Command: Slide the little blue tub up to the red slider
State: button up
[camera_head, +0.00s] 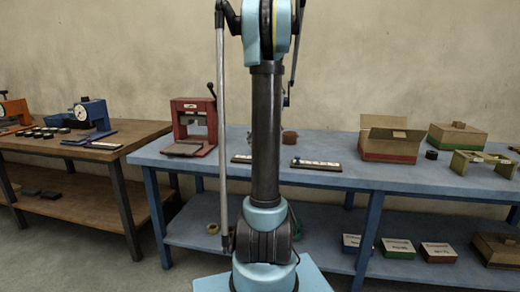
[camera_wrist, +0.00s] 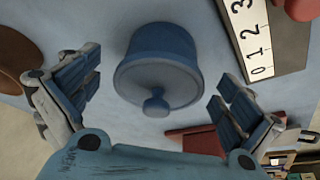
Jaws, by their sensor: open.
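In the wrist view, the little blue tub (camera_wrist: 162,45), with a grey-blue lid and round knob, is between the two spread fingers of my gripper (camera_wrist: 158,100). The gripper is open, with a gap to the tub on both sides. A numbered scale (camera_wrist: 247,38) on a dark board lies to the right of the tub, apart from it. A red piece (camera_wrist: 300,8), likely the red slider, is cut off at the top right corner. In the head view, my arm hides the tub and gripper; part of a scale board (camera_head: 316,165) shows right of the arm.
A brown round object (camera_wrist: 16,60) is beside the left finger. A dark red part (camera_wrist: 195,141) is behind the right finger. On the blue bench (camera_head: 400,178) stand a red press (camera_head: 194,122) at left and an open cardboard box (camera_head: 388,145) at right.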

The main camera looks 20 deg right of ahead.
jog(key=v, duration=0.9)
jog(key=shift+a, duration=0.1)
